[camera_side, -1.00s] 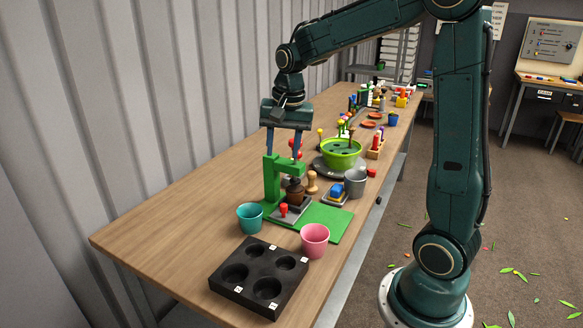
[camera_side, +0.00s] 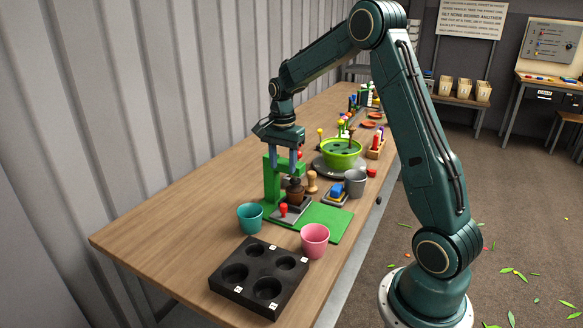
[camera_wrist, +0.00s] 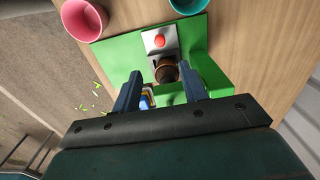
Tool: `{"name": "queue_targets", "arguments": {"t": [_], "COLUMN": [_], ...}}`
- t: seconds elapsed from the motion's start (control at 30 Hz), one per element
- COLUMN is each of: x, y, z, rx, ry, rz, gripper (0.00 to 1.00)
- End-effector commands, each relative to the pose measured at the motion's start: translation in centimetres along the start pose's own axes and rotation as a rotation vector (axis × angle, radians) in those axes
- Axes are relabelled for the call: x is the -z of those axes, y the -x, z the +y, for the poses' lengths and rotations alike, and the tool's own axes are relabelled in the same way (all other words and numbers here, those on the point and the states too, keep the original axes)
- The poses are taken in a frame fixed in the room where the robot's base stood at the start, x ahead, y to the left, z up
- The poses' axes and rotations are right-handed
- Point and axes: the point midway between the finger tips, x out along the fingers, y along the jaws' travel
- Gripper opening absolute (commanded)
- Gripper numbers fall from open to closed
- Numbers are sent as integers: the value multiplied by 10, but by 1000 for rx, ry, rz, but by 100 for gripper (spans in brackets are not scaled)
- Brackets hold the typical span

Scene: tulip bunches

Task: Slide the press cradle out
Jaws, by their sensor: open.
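The press is a green upright frame (camera_side: 270,184) on a flat green base (camera_side: 322,222). Its cradle is a grey slide plate (camera_side: 294,213) with a red knob (camera_side: 283,208) at its front end. The knob also shows in the wrist view (camera_wrist: 159,41). A brown pot (camera_side: 295,190) sits on the cradle beneath the press head; it shows between the fingers in the wrist view (camera_wrist: 166,71). My gripper (camera_side: 284,172) is open, pointing down at the top of the press, above and behind the knob. Whether the fingers touch the frame is unclear.
A teal cup (camera_side: 249,218) and a pink cup (camera_side: 315,240) stand close on either side of the press front. A black tray with round holes (camera_side: 258,276) lies in front. A grey cup (camera_side: 355,182), a wooden stamp (camera_side: 311,182) and a lime bowl (camera_side: 341,152) stand behind.

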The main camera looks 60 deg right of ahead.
Motion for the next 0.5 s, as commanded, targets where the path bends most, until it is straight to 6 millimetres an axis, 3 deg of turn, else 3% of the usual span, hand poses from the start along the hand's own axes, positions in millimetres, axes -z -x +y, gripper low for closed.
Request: {"name": "queue_targets", "arguments": {"t": [0.27, 0.5], "x": [-1, -1], "y": [-23, -58], "z": [1, 1], "rx": [-3, -4], "ry": [2, 2], "rz": [-2, -2], "gripper": [43, 43]}}
